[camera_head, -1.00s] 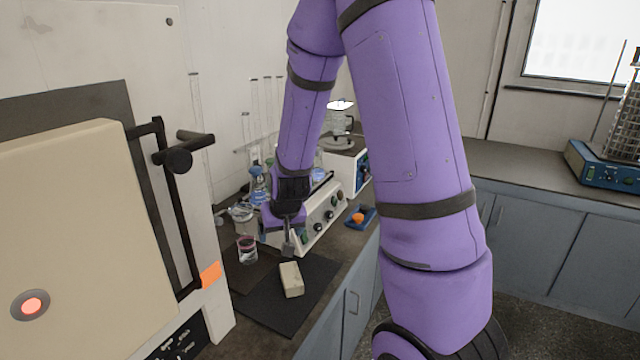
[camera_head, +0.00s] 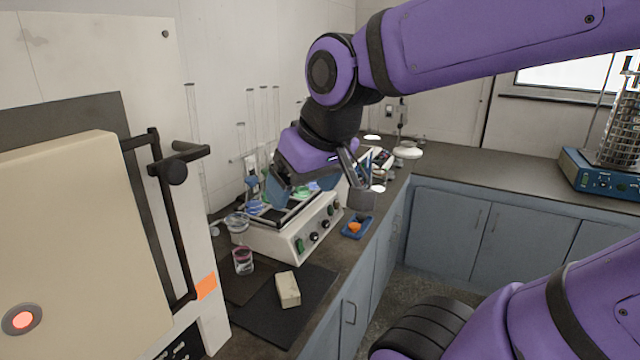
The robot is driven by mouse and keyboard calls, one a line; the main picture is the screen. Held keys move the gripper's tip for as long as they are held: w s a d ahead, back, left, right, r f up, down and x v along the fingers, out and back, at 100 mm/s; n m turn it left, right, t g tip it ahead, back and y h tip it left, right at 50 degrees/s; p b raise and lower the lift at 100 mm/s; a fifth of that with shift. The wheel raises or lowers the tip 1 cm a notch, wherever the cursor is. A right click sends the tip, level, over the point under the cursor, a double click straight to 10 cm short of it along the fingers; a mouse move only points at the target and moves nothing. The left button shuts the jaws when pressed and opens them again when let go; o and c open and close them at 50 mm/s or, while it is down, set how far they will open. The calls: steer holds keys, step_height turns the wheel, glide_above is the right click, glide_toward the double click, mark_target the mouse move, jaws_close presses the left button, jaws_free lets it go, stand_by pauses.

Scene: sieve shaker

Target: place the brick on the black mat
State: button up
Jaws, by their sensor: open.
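The brick (camera_head: 288,289), a pale beige block, lies on the black mat (camera_head: 262,322) on the counter at lower middle. The mat's left part is hidden by the beige machine. My gripper (camera_head: 352,172) is up and away from the brick, above the right side of the white shaker device, with its fingers apart. Nothing shows between the fingers.
A white device with knobs (camera_head: 310,232) stands behind the mat with glassware on it. A small glass jar (camera_head: 243,261) stands left of the brick. A blue tray (camera_head: 357,226) with an orange item is at the counter edge. The beige machine (camera_head: 70,230) fills the left.

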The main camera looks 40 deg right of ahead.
steer(key=shift+s+r, duration=0.3)
steer(key=shift+s, duration=0.65)
steer(key=shift+s+r, duration=0.3)
steer(key=shift+s, duration=0.6)
